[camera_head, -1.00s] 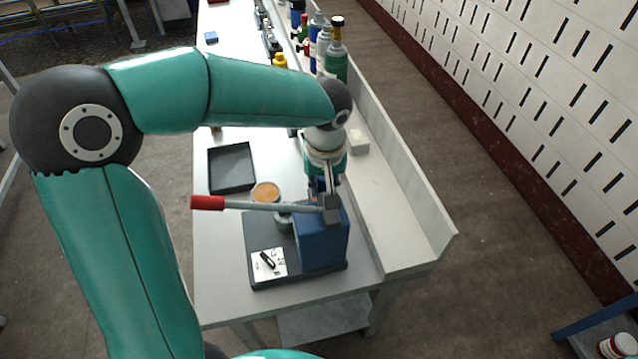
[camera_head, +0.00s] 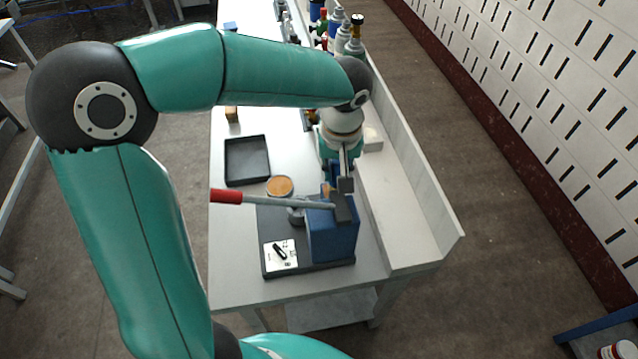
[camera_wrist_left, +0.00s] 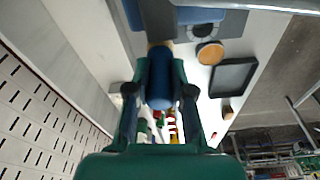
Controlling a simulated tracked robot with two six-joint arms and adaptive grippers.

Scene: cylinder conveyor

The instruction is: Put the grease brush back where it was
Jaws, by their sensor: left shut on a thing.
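My left gripper (camera_head: 341,178) points down over the back of the blue press, its fingers shut on the grease brush. The brush shows as a thick blue handle (camera_wrist_left: 160,75) between the fingers in the left wrist view, with a tan end (camera_wrist_left: 157,46) past it. In the head view the tan end (camera_head: 326,190) is just behind the press lever, partly hidden. I cannot tell whether it touches the press. A round tin with an orange-brown top (camera_head: 279,186) stands left of it. My right gripper is not in view.
The blue press (camera_head: 333,237) on its dark base has a long lever with a red grip (camera_head: 226,196) reaching left. A black tray (camera_head: 247,161) lies behind the tin. Several bottles (camera_head: 345,38) stand farther back. A raised ledge (camera_head: 405,215) runs along the right.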

